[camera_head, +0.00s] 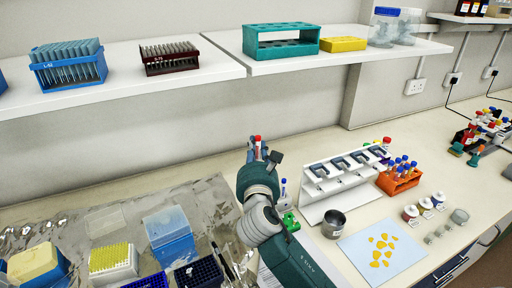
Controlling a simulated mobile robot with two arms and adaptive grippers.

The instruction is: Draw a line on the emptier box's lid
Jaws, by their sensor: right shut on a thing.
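My right gripper (258,156) is raised over the bench, in front of the wall. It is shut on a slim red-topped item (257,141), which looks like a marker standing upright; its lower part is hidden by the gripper. On the foil mat at the lower left is a white box with yellow tips (113,262). A blue box with a translucent lid (165,223) stands behind it to the right. A dark blue open rack (198,272) is at the bottom edge, partly cut off. A clear flat lid (105,221) lies on the foil. My left gripper does not show.
A yellow-topped box (36,264) is at the far left. A white pipette stand (340,180), a metal cup (334,223) and an orange tube rack (399,178) stand right of my arm. A pale sheet with yellow pieces (381,251) lies in front. Shelves with racks hang above.

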